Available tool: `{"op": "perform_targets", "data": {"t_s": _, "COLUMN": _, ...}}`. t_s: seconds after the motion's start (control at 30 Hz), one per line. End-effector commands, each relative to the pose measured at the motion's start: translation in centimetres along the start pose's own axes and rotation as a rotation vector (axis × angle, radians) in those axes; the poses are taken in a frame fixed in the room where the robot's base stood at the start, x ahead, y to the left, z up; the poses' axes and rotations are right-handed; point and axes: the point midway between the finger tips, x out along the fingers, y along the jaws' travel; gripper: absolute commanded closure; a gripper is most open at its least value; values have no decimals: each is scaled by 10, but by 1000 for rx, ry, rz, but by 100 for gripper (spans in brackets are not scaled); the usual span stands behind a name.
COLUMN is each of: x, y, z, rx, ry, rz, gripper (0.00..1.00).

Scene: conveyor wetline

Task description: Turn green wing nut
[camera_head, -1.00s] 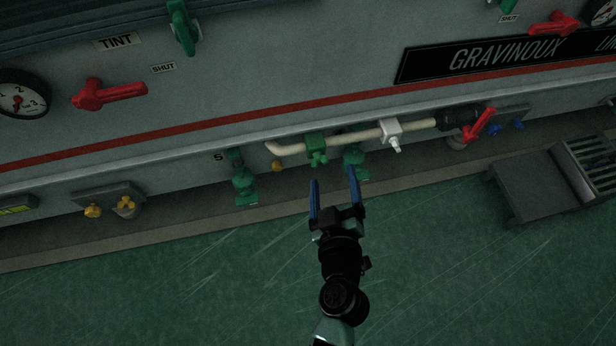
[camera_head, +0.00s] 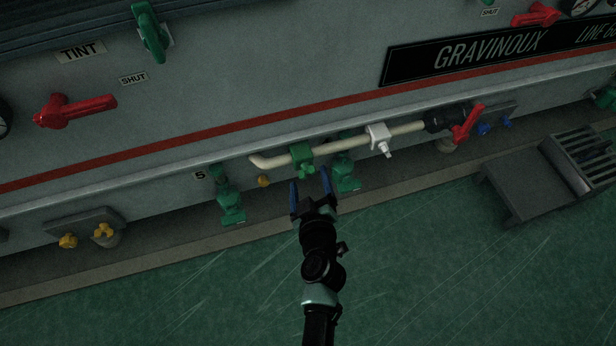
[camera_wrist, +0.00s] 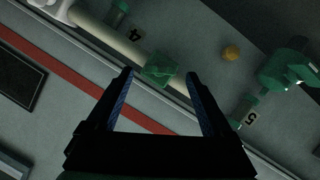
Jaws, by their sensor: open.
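The green wing nut (camera_head: 307,171) sits on the front of a green clamp block (camera_head: 301,153) on a cream pipe (camera_head: 272,161) low on the machine's face. In the wrist view the green clamp (camera_wrist: 160,68) lies between the fingertips as seen, and the nut's wings are hard to make out against it. My gripper (camera_head: 309,179) is open, with its blue-lined fingers pointing up at the nut from just below it in the head view. Nothing is held. I cannot tell whether the fingers reach to either side of the nut.
A white clamp with a white nut (camera_head: 380,139) is farther right on the pipe, then a red lever (camera_head: 467,124). Green valves stand left (camera_head: 230,206) and right (camera_head: 346,175) of my gripper. A yellow knob (camera_head: 264,181) is close by. A grey step (camera_head: 532,182) stands right; green floor is open.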

Motion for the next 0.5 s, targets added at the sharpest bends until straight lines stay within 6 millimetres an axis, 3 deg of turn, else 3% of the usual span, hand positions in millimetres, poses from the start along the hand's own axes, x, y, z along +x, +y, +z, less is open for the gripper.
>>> {"op": "perform_targets", "data": {"t_s": 0.2, "x": 18, "y": 0, "z": 0, "rx": -1, "ry": 0, "rz": -1, "gripper": 15}}
{"op": "perform_targets", "data": {"t_s": 0.5, "x": 21, "y": -1, "z": 0, "rx": -1, "ry": 0, "rz": -1, "gripper": 15}}
